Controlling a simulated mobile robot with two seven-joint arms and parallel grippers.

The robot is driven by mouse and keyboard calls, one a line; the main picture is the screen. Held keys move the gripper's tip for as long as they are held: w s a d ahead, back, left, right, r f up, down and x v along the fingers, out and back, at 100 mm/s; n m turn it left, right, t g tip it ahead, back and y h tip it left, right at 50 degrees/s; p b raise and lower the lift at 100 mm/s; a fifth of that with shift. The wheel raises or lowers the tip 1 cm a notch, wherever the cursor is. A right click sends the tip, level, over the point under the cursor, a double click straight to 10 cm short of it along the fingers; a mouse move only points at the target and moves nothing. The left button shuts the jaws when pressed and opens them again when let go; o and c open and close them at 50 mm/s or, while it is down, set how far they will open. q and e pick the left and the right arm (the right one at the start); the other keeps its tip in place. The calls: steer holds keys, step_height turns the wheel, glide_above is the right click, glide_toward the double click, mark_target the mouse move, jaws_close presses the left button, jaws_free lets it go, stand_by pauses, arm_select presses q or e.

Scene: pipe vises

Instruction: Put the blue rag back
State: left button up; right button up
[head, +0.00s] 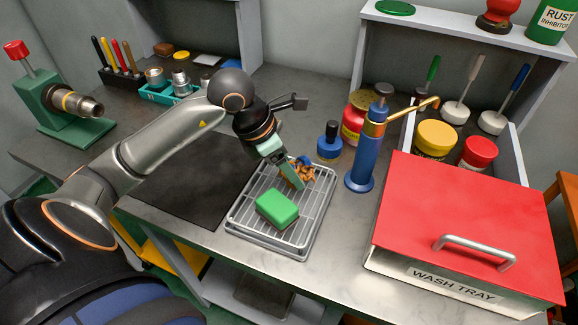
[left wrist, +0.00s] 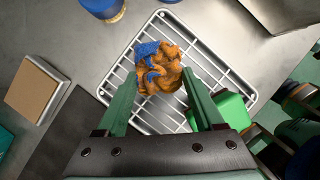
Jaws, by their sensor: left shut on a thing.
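The blue rag (head: 308,172) is a crumpled bundle, blue in part and largely orange-brown, at the back of the wire rack tray (head: 297,242). In the left wrist view the rag (left wrist: 158,70) sits between the green fingertips. My left gripper (head: 300,174) points down over the rack and is shut on the rag. I cannot tell whether the rag touches the rack wires. The fingers hide part of it in the head view. My right gripper is in neither view.
A green block (head: 277,208) lies on the front of the rack. A blue bottle (head: 330,145) and blue pump dispenser (head: 362,160) stand behind and right. The red-lidded wash tray (head: 470,225) fills the right. A dark mat (head: 190,180) lies left.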

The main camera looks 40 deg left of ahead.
arm_select(q)
steer(key=shift+f, duration=0.2)
steer(key=o, duration=1.2)
steer(key=shift+r, duration=0.1)
steer(key=shift+r, duration=0.2)
steer(key=shift+p+v, duration=0.4)
steer(key=shift+v, duration=5.6)
